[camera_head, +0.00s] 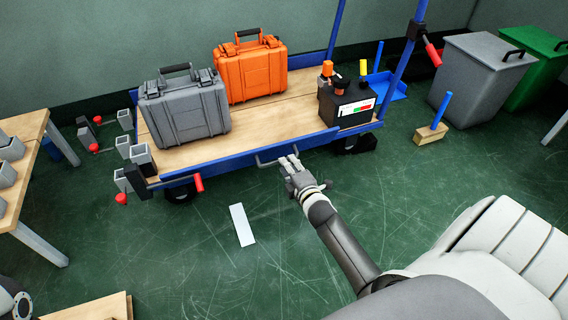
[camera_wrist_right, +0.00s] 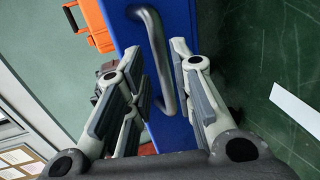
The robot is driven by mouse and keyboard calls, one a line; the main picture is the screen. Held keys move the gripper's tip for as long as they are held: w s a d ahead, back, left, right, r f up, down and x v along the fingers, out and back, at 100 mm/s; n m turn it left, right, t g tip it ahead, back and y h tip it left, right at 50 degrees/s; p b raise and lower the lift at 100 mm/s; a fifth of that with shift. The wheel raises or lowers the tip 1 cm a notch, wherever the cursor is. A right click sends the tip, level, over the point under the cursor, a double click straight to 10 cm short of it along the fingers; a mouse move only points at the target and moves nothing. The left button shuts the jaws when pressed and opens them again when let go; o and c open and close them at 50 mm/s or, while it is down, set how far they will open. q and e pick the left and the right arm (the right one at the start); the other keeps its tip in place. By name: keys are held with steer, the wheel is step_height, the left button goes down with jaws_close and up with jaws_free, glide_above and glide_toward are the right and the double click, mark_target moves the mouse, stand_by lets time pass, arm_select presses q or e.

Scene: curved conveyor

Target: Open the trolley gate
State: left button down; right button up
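The trolley (camera_head: 255,150) has a wooden deck and a blue frame. Its blue gate panel (camera_head: 225,160) runs along the near side and carries a grey metal bar handle (camera_head: 262,161). In the right wrist view the blue panel (camera_wrist_right: 187,20) fills the middle, with the curved handle (camera_wrist_right: 157,40) on it. My right gripper (camera_head: 289,163) is at the handle, in front of the panel. In the wrist view its fingers (camera_wrist_right: 156,65) are spread apart, with the handle between them; I cannot tell whether they touch it.
A grey case (camera_head: 188,110), an orange case (camera_head: 252,70) and a black box (camera_head: 345,105) stand on the deck. Red-ended levers (camera_head: 198,183) stick out at the trolley's corners. A white strip (camera_head: 242,225) lies on the green floor. Grey (camera_head: 478,80) and green bins stand at right.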

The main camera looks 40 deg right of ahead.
steer(key=shift+b+x, duration=0.85)
steer(key=shift+x, duration=1.4)
steer(key=shift+c, duration=0.4)
jaws_close()
